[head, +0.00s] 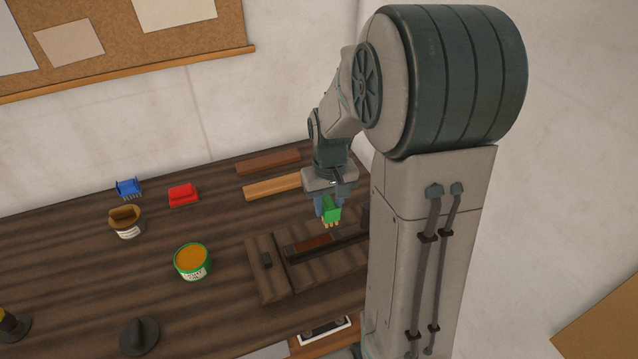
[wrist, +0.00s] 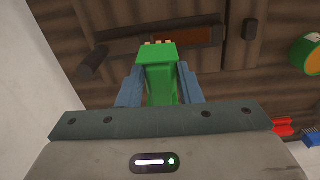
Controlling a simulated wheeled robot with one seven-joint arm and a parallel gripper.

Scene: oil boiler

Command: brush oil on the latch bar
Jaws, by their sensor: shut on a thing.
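My gripper (head: 329,204) is shut on a green brush (head: 331,213). The brush also shows in the wrist view (wrist: 157,62), between my blue-grey fingers, with its pale bristle tips at the far end. The reddish-brown latch bar (head: 314,243) lies on a dark wooden latch board (head: 266,285), and it shows in the wrist view (wrist: 195,36) just beyond the bristles. The bristles are over or beside the bar; I cannot tell if they touch it. The brush hides part of the bar. A green-banded tin with orange contents (head: 191,260) stands open to the left.
A brown-topped tin (head: 126,220), a blue brush (head: 128,188) and a red brush (head: 182,194) are at the back left. Two wooden strips (head: 272,187) lie behind the board. A dark knobbed object (head: 139,337) stands at the front. The wooden bench (head: 80,270) is clear between them.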

